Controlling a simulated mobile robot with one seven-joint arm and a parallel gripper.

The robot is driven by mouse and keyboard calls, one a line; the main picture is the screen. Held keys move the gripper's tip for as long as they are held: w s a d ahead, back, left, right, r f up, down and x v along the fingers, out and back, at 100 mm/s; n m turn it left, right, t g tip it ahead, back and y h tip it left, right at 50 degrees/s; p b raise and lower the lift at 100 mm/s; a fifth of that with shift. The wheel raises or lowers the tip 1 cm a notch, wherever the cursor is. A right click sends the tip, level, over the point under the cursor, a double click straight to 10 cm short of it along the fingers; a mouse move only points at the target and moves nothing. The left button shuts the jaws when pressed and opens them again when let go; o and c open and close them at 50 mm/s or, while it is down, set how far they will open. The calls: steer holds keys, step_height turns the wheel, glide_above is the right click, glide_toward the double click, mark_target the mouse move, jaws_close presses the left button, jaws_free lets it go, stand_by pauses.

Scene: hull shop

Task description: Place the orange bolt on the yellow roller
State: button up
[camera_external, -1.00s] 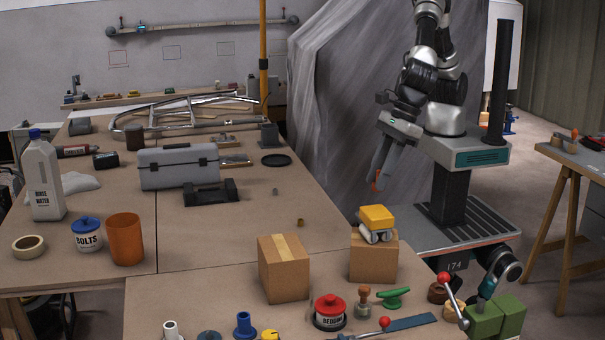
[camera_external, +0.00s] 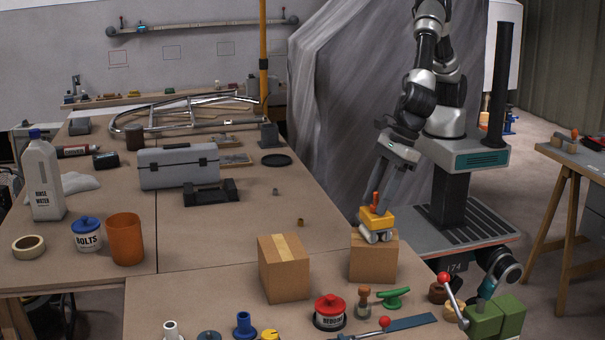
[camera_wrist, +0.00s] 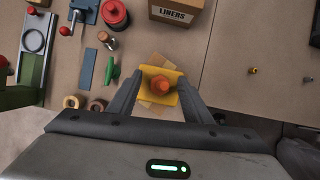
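The orange bolt (camera_external: 379,199) stands upright on top of the yellow roller (camera_external: 378,219). The roller has a yellow block body with pale rollers under it and rests on a cardboard box (camera_external: 373,262). My gripper (camera_external: 380,190) is just above the roller, at the bolt. In the wrist view, my gripper (camera_wrist: 160,80) has its fingers apart, with the bolt (camera_wrist: 161,86) between them and a gap on each side. The roller (camera_wrist: 147,76) shows below the bolt, partly covered by it.
Another cardboard box (camera_external: 283,270) stands to the left of the roller's box. A red-lidded pot (camera_external: 329,311), a green cleat (camera_external: 394,298) and a blue-grey strip (camera_external: 411,322) lie in front.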

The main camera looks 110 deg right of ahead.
steer(key=shift+r, duration=0.45)
steer(key=p+v, duration=0.1)
steer(key=v, duration=1)
steer(key=shift+s+r, duration=0.15)
steer(key=shift+r, duration=0.1)
